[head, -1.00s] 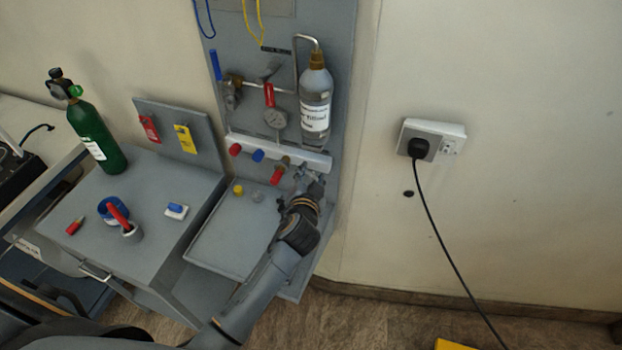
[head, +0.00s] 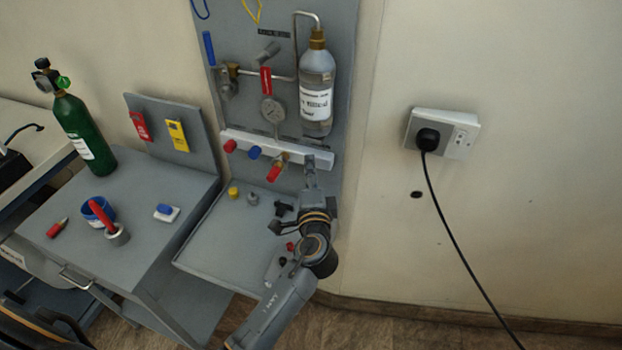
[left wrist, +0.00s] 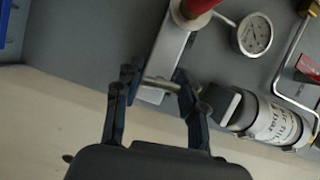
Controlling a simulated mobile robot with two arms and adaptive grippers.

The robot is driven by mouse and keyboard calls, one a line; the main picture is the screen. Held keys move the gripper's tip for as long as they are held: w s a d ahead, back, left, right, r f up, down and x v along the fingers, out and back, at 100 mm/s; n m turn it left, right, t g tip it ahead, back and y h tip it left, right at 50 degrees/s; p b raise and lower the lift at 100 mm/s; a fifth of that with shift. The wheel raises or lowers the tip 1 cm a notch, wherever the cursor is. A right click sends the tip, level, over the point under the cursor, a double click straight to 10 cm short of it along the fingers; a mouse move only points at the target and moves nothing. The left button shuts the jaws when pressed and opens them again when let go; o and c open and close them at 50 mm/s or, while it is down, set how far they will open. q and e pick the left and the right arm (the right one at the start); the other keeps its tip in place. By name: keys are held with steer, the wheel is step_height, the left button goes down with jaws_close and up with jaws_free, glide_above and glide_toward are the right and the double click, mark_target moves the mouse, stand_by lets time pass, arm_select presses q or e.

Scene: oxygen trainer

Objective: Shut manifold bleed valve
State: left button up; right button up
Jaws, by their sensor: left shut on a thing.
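The manifold is a pale bar (head: 216,134) low on the grey panel, with a red knob (head: 230,146), a blue knob (head: 254,153) and a red-handled brass valve (head: 274,174). My left gripper (head: 311,167) is at the bar's right end. In the left wrist view the gripper (left wrist: 160,84) has a short metal bleed valve stem (left wrist: 160,83) between its fingers, at the end of the manifold bar (left wrist: 168,50). The fingers are shut on it. The gripper hides much of the valve in the head view. My right gripper is out of view.
A pressure gauge (head: 273,110) and a labelled bottle (head: 317,90) are above the manifold. A grey tray (head: 215,240) with small caps lies below. A green cylinder (head: 85,135) stands on the left bench. The wall at right holds a plugged socket (head: 462,140).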

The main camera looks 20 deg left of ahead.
arm_select(q)
steer(key=shift+m+b, duration=0.35)
steer(key=shift+m, duration=0.15)
steer(key=o, duration=1.2)
steer(key=shift+d, duration=0.1)
steer(key=shift+c, duration=0.2)
steer(key=v, duration=1.2)
steer(key=shift+f, duration=0.2)
